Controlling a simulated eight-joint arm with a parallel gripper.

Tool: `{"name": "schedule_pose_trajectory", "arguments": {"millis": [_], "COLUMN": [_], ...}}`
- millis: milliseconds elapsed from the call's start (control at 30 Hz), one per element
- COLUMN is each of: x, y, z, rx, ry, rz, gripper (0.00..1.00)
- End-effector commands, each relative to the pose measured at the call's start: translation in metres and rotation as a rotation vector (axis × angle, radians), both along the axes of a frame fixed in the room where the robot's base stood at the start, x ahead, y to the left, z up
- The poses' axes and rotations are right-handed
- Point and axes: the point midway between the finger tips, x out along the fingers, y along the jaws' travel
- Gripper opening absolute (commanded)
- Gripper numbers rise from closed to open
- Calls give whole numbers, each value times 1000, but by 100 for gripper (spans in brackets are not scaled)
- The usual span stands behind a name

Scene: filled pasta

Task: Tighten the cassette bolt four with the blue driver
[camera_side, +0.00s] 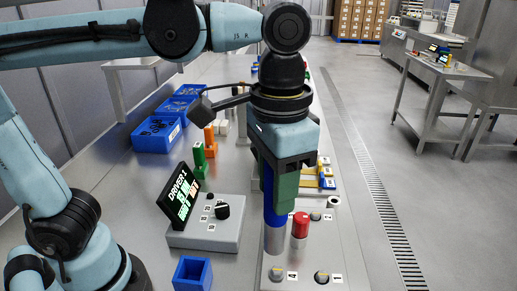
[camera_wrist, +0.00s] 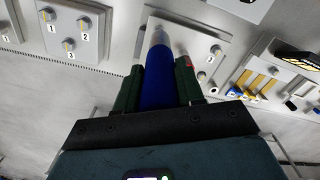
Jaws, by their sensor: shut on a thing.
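My gripper (camera_side: 278,195) has green fingers shut on the blue driver (camera_side: 268,192), which points down. In the wrist view the driver (camera_wrist: 158,88) lies between both fingers (camera_wrist: 157,85), its silver end (camera_wrist: 158,36) over the grey plate. In the side view that silver end (camera_side: 275,240) is above and behind bolt four (camera_side: 277,273), with a visible gap. Bolt four has a "4" label and sits at the plate's near left. Bolt one (camera_side: 321,277) is to its right. A red-capped cylinder (camera_side: 300,226) stands on the plate (camera_side: 340,258) close to the driver's right.
A driver box (camera_side: 210,230) with a tilted display (camera_side: 180,203) and black knob stands left. An empty-looking blue holder (camera_side: 192,273) is in front. Green (camera_side: 200,160) and orange (camera_side: 210,140) pieces and blue bins (camera_side: 157,134) stand farther back.

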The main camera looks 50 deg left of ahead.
Motion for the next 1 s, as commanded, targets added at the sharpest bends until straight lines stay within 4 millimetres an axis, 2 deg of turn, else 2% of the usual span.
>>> {"name": "schedule_pose_trajectory", "arguments": {"millis": [133, 567, 1000], "x": [5, 5, 5], "y": [-5, -5, -6], "z": [-1, -3, -36], "rx": [0, 0, 0], "ry": [0, 0, 0], "rz": [-5, -5, -5], "gripper": [0, 0, 0]}}
